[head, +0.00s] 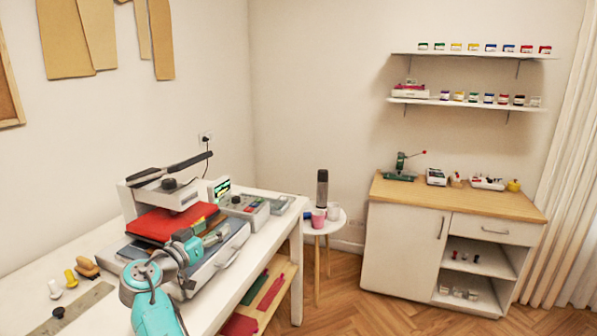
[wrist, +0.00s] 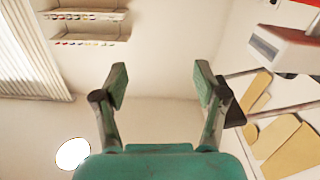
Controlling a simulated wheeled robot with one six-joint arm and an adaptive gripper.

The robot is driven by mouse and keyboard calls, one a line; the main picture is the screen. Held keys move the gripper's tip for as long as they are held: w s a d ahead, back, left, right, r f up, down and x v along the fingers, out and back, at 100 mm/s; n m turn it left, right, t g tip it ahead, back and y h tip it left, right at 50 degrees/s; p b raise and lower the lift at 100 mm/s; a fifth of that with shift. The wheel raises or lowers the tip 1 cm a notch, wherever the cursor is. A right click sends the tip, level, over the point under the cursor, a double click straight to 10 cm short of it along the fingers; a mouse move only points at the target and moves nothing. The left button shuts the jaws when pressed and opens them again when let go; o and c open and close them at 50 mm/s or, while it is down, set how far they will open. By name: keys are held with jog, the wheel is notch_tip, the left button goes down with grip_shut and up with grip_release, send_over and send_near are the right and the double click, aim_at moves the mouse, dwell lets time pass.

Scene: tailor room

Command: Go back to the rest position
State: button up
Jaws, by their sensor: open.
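My gripper (wrist: 160,84) is open and empty, its two green fingers spread apart against the wall in the wrist view. In the head view my teal arm reaches up from the bottom, and my gripper (head: 216,236) shows at the front of the heat press (head: 165,195), over or beside its grey base. I cannot tell the exact gap between them. The press has a black handle, and a red piece (head: 170,224) lies on it below the raised upper part. My arm hides part of the press base.
The white worktable (head: 88,240) holds a ruler (head: 75,310), small knobs and a grey control box (head: 245,207). A round stool (head: 328,226) carries cups and a dark flask. A cabinet (head: 405,245) stands right, below shelves (head: 465,103) of small jars. The wooden floor between is clear.

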jog(key=s+d+f+n+y, duration=0.15)
jog(key=d+f, duration=0.25)
jog(key=f, duration=0.5)
jog(key=s+d+f+n+g+y, duration=0.1)
jog(key=s+d+f, duration=0.1)
jog(key=d+f, duration=0.5)
jog(key=s+d+f+n+y, duration=0.1)
jog(key=s+d+f, duration=0.1)
jog(key=f, duration=0.9)
jog(key=s+d+f+n+g+y, duration=0.2)
jog(key=s+d+f+y, duration=0.1)
jog(key=s+d+f, duration=1.3)
jog(key=s+d+r+y, duration=0.1)
jog(key=s+d, duration=0.3)
jog(key=s, duration=0.9)
jog(key=s+d+r, duration=0.1)
jog(key=s+d, duration=0.2)
jog(key=s, duration=0.9)
jog(key=s+d+r+m, duration=0.1)
jog(key=s+d+r, duration=0.1)
jog(key=s+r, duration=0.7)
jog(key=s+d+r+m+t+h, duration=0.1)
jog(key=s+d+r, duration=0.2)
jog(key=s+r, duration=0.6)
jog(key=shift+s, duration=0.65)
